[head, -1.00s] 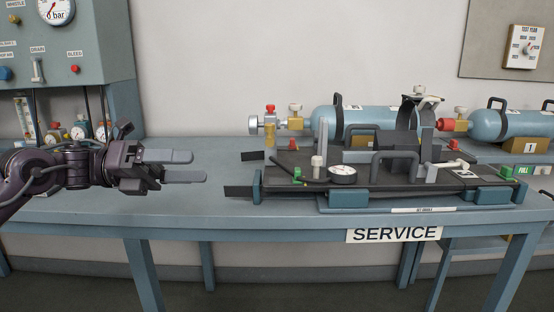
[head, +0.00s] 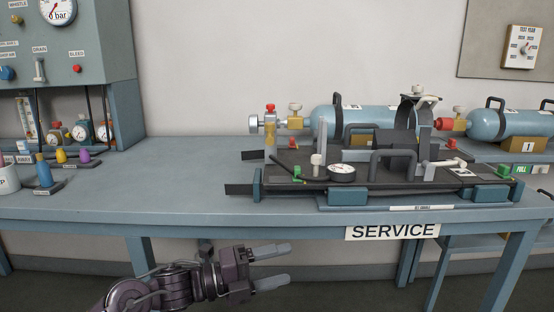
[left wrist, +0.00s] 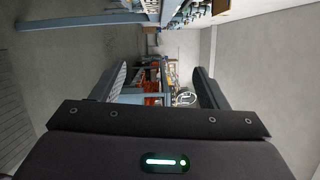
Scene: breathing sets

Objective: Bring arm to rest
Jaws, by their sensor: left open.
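My left gripper (head: 272,267) is low in the head view, in front of the bench's front edge and below the bench top. Its two grey fingers point right and stand apart with nothing between them. The left wrist view shows the same open fingers (left wrist: 160,92) at either side, with the room turned sideways behind them. My right gripper is in neither view.
The blue service bench (head: 190,195) has a clear stretch of top at left. A breathing set on a dark backplate (head: 240,189) rests at its right. Small coloured bottles (head: 44,172) and a white cup (head: 8,179) stand far left, below a gauge panel (head: 95,45).

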